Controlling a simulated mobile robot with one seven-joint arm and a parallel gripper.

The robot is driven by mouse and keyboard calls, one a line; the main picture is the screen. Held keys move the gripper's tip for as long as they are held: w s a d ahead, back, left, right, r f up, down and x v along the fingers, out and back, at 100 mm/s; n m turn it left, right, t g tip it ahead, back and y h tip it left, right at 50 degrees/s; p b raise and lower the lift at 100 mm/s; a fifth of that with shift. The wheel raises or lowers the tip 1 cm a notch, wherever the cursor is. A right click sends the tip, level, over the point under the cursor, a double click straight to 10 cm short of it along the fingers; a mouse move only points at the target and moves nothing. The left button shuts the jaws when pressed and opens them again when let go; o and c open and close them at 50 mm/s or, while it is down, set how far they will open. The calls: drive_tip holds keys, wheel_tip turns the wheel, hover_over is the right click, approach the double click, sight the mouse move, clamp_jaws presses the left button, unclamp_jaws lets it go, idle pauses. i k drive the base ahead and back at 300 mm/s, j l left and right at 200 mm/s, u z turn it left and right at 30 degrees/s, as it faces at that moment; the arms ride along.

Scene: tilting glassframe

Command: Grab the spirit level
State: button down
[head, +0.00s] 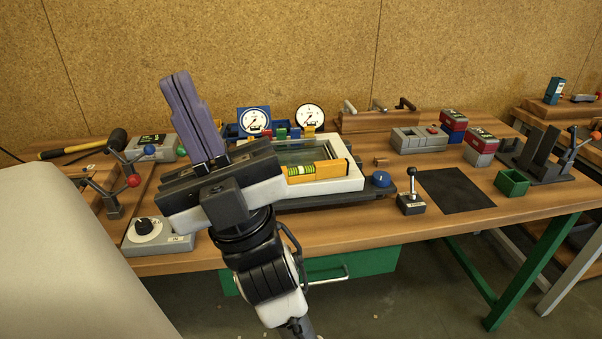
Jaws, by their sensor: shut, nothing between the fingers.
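The spirit level (326,170) is an orange-yellow bar with a bright green vial. It lies along the front right part of a white frame (345,184) around a glass pane (296,156) on the workbench. My gripper (176,82) has two long purple-grey fingers pressed together, with nothing between them. The fingers point up and away, left of the level and apart from it in the picture. My gripper's body covers the left part of the frame and may hide the level's left end.
A blue knob (380,179) and a black joystick (411,192) stand right of the frame. Two dial gauges (310,117) stand behind it. A dial box (157,235) and red-knobbed clamp (133,181) are at left. A dark mat (454,190) lies bare at right.

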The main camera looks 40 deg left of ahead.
sight(339, 167)
drive_tip(key=i+j, duration=0.1)
drive_tip(key=j, duration=0.4)
drive_tip(key=i+j, duration=0.1)
drive_tip(key=j, duration=0.4)
drive_tip(key=i+j, duration=0.1)
drive_tip(key=j, duration=0.35)
